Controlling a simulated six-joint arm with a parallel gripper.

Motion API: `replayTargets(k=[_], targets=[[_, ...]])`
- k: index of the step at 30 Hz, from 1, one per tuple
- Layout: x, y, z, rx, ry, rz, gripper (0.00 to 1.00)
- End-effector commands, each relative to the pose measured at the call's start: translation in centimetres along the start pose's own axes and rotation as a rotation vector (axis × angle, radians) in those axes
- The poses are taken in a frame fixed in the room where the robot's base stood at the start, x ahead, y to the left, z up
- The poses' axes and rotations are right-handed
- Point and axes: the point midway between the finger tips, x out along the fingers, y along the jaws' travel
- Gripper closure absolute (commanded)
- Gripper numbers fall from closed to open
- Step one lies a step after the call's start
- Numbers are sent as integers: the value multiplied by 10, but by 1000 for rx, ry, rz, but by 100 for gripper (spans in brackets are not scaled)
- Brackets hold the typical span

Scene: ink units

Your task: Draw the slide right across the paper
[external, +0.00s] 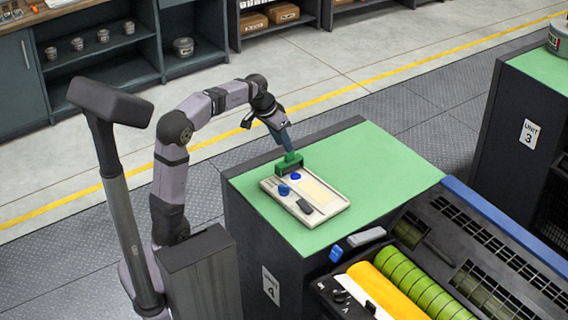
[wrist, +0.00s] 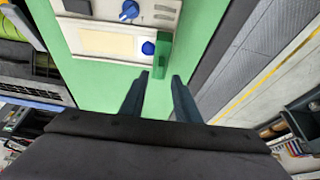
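The green slide (external: 288,164) stands at the upper left end of a pale tray-like unit (external: 270,186) on the green bench top. In the wrist view the slide (wrist: 159,54) is a dark green block at the tray's right end. A cream strip of paper (wrist: 105,44) lies to its left; the paper (external: 319,193) also shows in the external view. My gripper (external: 287,149) points down at the slide. In the wrist view my gripper (wrist: 159,76) has its fingers apart, with the slide's near end around the gap between the tips. I cannot tell whether they touch it.
Two blue knobs (external: 296,177) (external: 284,190) and a dark block (external: 305,207) sit on the unit. The bench top (external: 380,170) is clear to the right. A machine with green and yellow rollers (external: 410,285) stands at the front right.

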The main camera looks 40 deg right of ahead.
Motion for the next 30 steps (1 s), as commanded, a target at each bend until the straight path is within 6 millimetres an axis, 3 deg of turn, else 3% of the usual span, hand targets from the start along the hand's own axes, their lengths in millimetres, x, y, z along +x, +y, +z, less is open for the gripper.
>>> replayTargets(k=[12,25,29,30], targets=[[50,0,0,1,-2,1,71],[59,0,1,1,1,1,71],[59,0,0,1,1,1,100],[59,0,0,0,1,1,100]])
